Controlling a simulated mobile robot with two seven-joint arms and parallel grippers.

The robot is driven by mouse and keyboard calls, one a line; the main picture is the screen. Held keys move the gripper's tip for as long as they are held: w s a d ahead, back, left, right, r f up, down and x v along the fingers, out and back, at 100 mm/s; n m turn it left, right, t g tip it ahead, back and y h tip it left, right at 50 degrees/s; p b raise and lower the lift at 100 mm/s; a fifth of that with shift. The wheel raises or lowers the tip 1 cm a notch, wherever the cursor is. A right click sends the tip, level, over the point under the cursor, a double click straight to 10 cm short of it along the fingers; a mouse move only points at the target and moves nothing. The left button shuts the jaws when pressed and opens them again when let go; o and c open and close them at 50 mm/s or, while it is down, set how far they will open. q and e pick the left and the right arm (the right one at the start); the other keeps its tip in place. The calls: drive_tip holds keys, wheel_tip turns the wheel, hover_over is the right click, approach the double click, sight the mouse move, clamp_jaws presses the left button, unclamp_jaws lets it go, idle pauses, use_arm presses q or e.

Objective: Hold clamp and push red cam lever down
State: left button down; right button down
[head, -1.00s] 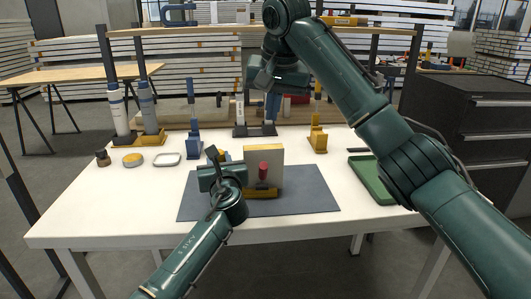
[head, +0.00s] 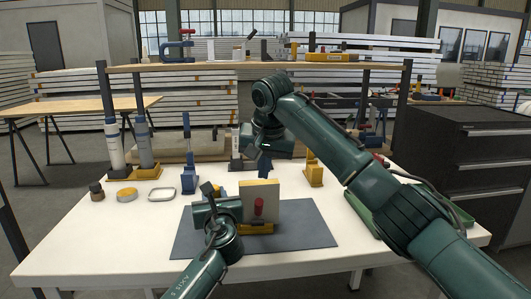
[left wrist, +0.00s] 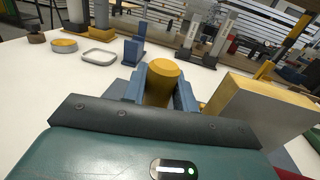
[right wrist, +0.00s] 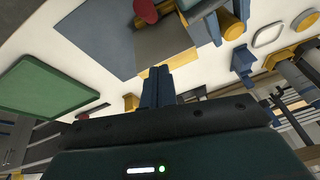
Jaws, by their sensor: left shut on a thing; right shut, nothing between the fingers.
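The clamp has a yellow base (head: 256,228) and a red cam lever (head: 259,207) standing upright in front of a pale panel (head: 275,198), on the grey mat. My left gripper (left wrist: 160,88) is shut on a yellow cylindrical part (left wrist: 163,72), beside the panel; in the head view its fingers are mostly hidden behind my wrist. My right gripper (head: 265,170) is shut and empty, pointing down above and behind the panel, apart from it. In the right wrist view its blue fingers (right wrist: 157,88) are together, and the round red lever end (right wrist: 146,10) shows beyond the panel.
The grey mat (head: 310,235) has free room to the right. A green tray (right wrist: 45,90) lies at the table's right. A yellow stand (head: 314,174) and a blue stand (head: 190,178) stand behind. A tin (head: 126,195) and a shallow dish (head: 162,194) are at left.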

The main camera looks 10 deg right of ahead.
sight(258, 213)
drive_tip(key=shift+x, duration=1.1)
drive_tip(key=shift+s+a+f, duration=0.3)
drive_tip(key=shift+s+f, duration=0.2)
drive_tip(key=shift+s, duration=0.3)
drive_tip(key=shift+s+a+f, duration=0.3)
drive_tip(key=shift+s+f, duration=0.15)
drive_tip(key=shift+s, duration=0.35)
drive_tip(key=shift+f+t, duration=0.1)
drive_tip(key=shift+t, duration=0.2)
drive_tip(key=shift+s+f, duration=0.1)
drive_tip(key=shift+s, duration=0.05)
drive_tip(key=shift+s+t, duration=0.2)
drive_tip(key=shift+t, duration=0.6)
